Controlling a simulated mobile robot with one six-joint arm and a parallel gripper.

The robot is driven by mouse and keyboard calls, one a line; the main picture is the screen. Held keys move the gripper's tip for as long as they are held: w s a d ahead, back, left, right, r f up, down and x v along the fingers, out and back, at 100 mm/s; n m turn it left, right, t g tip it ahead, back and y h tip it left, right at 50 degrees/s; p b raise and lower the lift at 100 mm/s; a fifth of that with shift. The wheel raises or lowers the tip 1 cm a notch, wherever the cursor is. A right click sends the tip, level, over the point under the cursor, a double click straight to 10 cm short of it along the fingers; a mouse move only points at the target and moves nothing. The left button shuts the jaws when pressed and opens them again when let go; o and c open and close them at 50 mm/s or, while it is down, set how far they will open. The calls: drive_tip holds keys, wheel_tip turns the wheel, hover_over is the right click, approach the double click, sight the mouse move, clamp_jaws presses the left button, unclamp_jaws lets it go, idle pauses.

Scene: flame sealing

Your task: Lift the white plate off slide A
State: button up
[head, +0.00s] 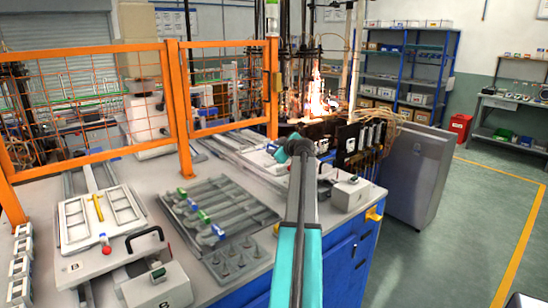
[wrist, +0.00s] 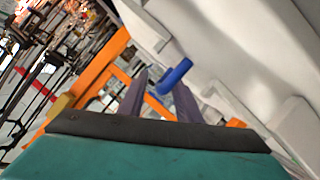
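In the wrist view, a large pale plate-like surface (wrist: 235,50) with a blue handle (wrist: 176,76) fills the upper right; it looks like the white plate. My gripper (wrist: 162,84) is open, its two grey fingers apart. The blue handle lies across the space just past the fingertips, near the right finger; whether it touches is unclear. In the head view, my arm reaches forward and my gripper (head: 291,148) is beside slide A's area (head: 240,147), where a small blue spot shows. My arm partly hides that area, and the slide's label is not readable.
A white framed plate with a yellow handle (head: 72,221) lies at left by a control box marked B (head: 157,286). An orange mesh fence (head: 185,110) stands behind. A grey rack (head: 218,215) is left of my arm; a grey box (head: 350,193) is right. Flames (head: 318,100) burn beyond.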

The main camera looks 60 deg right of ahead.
clamp_jaws()
drive_tip(key=shift+r, duration=0.2)
idle(0.4)
drive_tip(key=shift+r+b, duration=0.95)
drive_tip(key=shift+r, duration=3.95)
